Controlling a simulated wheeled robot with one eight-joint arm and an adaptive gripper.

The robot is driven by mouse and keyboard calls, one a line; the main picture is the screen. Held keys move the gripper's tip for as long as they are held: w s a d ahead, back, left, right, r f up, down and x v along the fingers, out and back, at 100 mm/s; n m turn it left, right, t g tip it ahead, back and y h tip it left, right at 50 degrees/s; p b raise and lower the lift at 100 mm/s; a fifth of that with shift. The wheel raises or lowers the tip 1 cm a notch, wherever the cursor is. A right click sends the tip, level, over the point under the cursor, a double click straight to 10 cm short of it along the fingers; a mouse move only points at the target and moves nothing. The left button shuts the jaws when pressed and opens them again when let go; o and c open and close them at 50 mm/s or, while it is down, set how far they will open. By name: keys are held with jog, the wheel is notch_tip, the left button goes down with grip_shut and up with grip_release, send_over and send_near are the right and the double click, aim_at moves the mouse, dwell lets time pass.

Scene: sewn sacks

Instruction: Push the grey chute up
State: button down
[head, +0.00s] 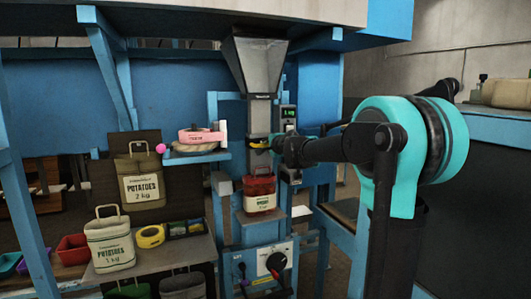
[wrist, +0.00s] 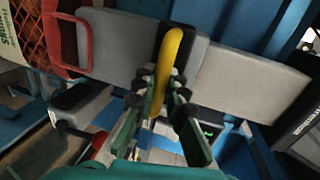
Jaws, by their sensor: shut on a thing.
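The grey chute (head: 259,116) hangs upright below the wide grey hopper (head: 256,62). In the wrist view the chute (wrist: 116,52) lies sideways across the picture. It has a yellow handle (head: 257,150) on its front, which also shows in the wrist view (wrist: 172,52). My gripper (head: 274,146) reaches in from the right. In the wrist view its fingers (wrist: 164,88) are closed around the lower part of the yellow handle. The fingers hide part of the handle.
A red sack (head: 259,184) with a white label is right below the chute. A control box with a green display (head: 289,114) is close on the right. A blue shelf with a pink tape dispenser (head: 201,135) is on the left. Potato sacks (head: 141,189) stand further left.

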notch_tip(320, 180, up, 14)
jog(key=shift+w+f, duration=0.1)
dwell(0.4)
jog(key=c, duration=1.6)
grip_release()
jog(key=shift+o, duration=0.2)
jog(key=v, duration=1.2)
